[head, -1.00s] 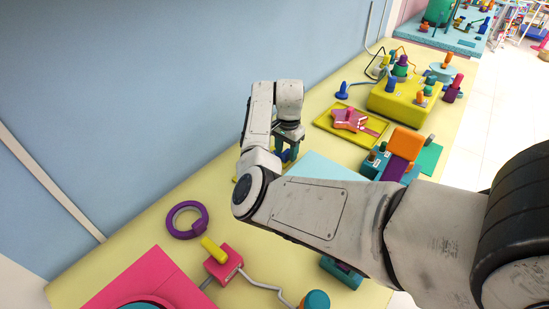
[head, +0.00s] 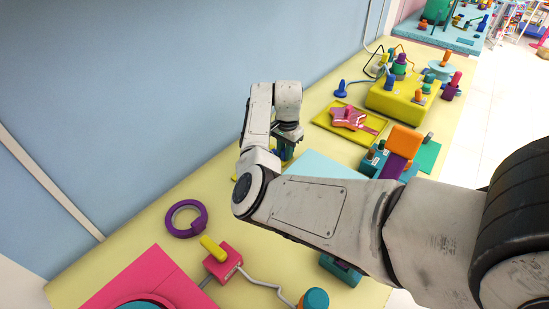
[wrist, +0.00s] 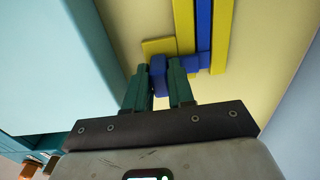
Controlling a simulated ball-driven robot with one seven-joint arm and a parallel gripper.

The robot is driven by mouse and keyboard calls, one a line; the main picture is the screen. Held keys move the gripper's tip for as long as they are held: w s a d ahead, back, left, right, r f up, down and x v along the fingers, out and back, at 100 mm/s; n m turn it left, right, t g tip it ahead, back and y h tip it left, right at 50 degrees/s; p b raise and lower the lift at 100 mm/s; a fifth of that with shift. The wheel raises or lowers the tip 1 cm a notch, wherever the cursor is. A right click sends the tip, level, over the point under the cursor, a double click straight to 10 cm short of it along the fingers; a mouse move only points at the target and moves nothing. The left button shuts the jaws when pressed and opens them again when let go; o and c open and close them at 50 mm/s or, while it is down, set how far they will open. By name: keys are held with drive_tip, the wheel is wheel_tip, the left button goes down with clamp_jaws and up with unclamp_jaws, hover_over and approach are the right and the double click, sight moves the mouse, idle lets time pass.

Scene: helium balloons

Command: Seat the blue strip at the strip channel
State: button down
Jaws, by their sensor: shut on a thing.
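My gripper (wrist: 160,88) has its two green fingers closed around a blue block (wrist: 159,76), which appears to be the grip end of the blue strip. The strip (wrist: 204,28) shows as a long blue bar in the wrist view. It lies between two yellow rails of the strip channel (wrist: 222,30). A blue cross piece (wrist: 197,61) lies between the held block and the strip; I cannot tell whether they are joined or how deep the strip sits. In the head view my gripper (head: 284,151) is low over the table, with the strip and channel mostly hidden behind my arm.
A purple ring (head: 186,219) and a pink block with a yellow peg (head: 222,262) are at the near left. A yellow tray with a pink star (head: 349,117) and a teal box with an orange block (head: 404,141) are to the right. The blue wall is close behind.

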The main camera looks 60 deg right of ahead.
drive_tip(key=shift+r, duration=0.45)
wheel_tip(320, 180, up, 2)
drive_tip(key=shift+r+b, duration=0.2)
drive_tip(key=shift+b, duration=0.5)
drive_tip(key=s+a+r+p, duration=0.1)
drive_tip(key=s+a+r, duration=0.6)
drive_tip(key=s, duration=0.5)
drive_tip(key=shift+a+r, duration=0.15)
drive_tip(key=shift+r, duration=1.25)
